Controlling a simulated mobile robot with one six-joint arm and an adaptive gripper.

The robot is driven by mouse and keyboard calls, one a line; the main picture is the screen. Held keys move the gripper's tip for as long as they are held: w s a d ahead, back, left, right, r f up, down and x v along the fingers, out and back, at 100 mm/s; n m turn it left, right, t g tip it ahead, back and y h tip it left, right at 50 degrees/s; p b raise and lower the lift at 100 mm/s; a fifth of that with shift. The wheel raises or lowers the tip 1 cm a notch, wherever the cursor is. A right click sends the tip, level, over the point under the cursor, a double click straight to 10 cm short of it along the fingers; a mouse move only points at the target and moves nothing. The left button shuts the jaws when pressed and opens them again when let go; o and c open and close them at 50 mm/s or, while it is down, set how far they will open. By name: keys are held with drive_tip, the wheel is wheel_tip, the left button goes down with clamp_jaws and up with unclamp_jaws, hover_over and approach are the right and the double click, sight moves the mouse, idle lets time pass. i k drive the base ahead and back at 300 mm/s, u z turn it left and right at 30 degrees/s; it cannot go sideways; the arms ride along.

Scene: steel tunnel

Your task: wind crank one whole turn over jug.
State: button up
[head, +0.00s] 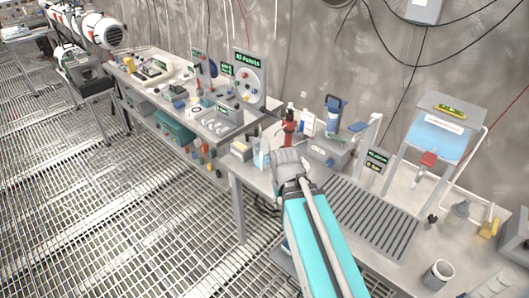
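My arm reaches in from the bottom over the bench, and its grey wrist (291,164) hides most of what lies beyond it. I cannot make out the fingers of my gripper or what they touch. A small red and black fitting (288,125) shows just past the wrist; I cannot tell if it is the crank. A clear vessel (261,158), perhaps the jug, stands just left of the wrist. A grey box (327,152) with a blue-topped upright cylinder (335,112) stands to the right of the wrist.
A slatted grey drain panel (371,214) lies right of my arm. A cup (438,274) and bottles crowd the right. A cluttered bench (190,106) runs left; the grating floor (150,225) is open.

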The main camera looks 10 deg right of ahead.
sight(256, 134)
drive_tip(key=k, duration=1.35)
drive_tip(key=u, duration=0.4)
drive_tip(key=i, duration=2.2)
drive_tip(key=z, duration=0.7)
